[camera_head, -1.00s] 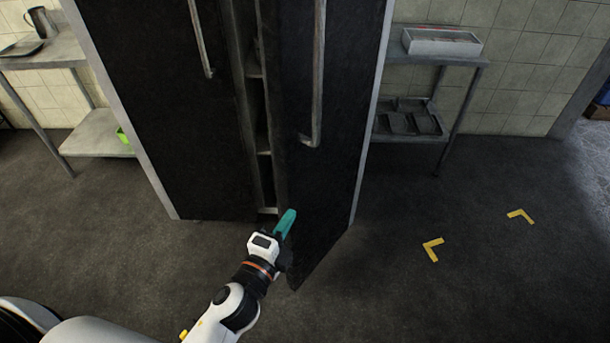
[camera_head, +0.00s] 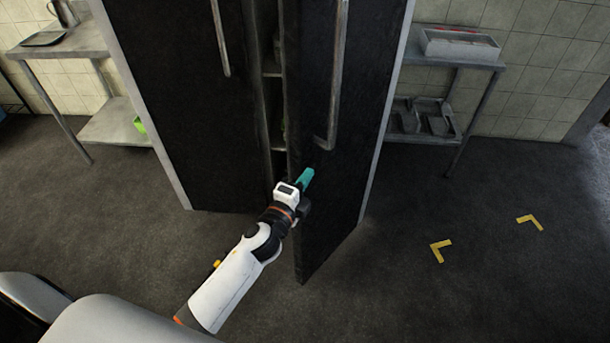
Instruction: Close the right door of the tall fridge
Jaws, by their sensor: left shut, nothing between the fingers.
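The tall fridge (camera_head: 180,110) is black with two doors and stands in the middle of the view. Its right door (camera_head: 345,190) is partly open, with its free edge swung out toward me and a silver vertical handle (camera_head: 335,85) on its face. A gap with shelves (camera_head: 272,110) shows between the doors. The left door looks shut. My left gripper (camera_head: 307,178) with teal fingers is shut and empty. It is at the right door, near its free edge and below the handle; I cannot tell whether it touches. My right gripper is not in view.
A metal table (camera_head: 85,45) with a jug and tray stands left of the fridge. A metal shelf table (camera_head: 470,62) with a white box (camera_head: 460,43) stands on the right. The floor in front is clear, with yellow corner marks (camera_head: 440,250) on the right.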

